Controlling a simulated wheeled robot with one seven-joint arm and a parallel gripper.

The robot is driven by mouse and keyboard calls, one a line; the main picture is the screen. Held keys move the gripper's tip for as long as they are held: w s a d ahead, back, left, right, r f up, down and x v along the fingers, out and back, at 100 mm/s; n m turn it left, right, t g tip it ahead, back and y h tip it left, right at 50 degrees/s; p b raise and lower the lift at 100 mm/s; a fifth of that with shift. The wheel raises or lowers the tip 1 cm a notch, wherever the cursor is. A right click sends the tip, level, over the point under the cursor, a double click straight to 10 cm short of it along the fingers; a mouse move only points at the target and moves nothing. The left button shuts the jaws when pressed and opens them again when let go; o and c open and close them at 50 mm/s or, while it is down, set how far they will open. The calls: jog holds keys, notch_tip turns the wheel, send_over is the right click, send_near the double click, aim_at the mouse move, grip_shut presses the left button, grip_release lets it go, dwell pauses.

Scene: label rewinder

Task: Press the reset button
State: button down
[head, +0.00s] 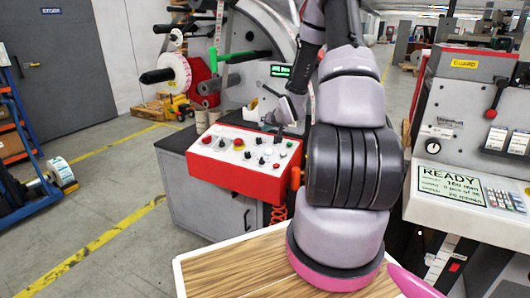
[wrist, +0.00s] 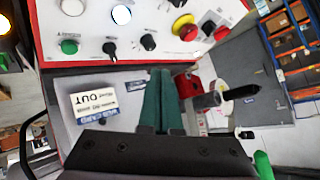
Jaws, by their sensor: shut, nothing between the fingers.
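The control panel (head: 228,165) is a red box with a pale sloped face carrying several buttons and knobs. In the wrist view its face (wrist: 88,22) fills the top left. The labels are too small to read, so I cannot tell which is the reset button. My gripper (head: 280,128) is over the panel's far edge. Its dark green fingers (wrist: 163,75) are shut and empty, apart from the buttons.
The label machine (head: 250,75) with its rolls stands behind the panel. A printed card (wrist: 100,101) lies beyond the panel. A wooden table (head: 235,270) is in front, and a second machine (head: 455,135) stands at right. Open floor (head: 110,195) lies at left.

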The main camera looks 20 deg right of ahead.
jog(key=shift+w+d+f, duration=0.25)
jog(key=shift+d+f, duration=0.1)
jog(key=shift+f, duration=1.05)
jog(key=shift+w+d+f, duration=0.25)
jog(key=shift+d+f, duration=0.05)
jog(key=shift+f, duration=1.1)
jog(key=shift+w+d+f, duration=0.25)
jog(key=shift+d+f, duration=0.1)
jog(key=shift+f, duration=1.05)
jog(key=shift+f, duration=0.1)
jog(key=shift+f, duration=0.3)
jog(key=shift+w+d+f, duration=0.1)
jog(key=shift+d+f, duration=0.05)
jog(key=shift+f, duration=0.25)
jog(key=shift+r, duration=0.1)
jog(key=shift+a+r, duration=0.2)
jog(key=shift+r, duration=0.5)
jog(key=shift+s+a+r, duration=0.15)
jog(key=shift+s+r, duration=0.05)
jog(key=shift+r, duration=0.6)
jog(key=shift+s+a+r, duration=0.15)
jog(key=shift+a+r, duration=0.05)
jog(key=shift+r, duration=0.6)
jog(key=shift+s+a+r, duration=0.15)
jog(key=shift+s+r, duration=0.05)
jog(key=shift+r, duration=0.6)
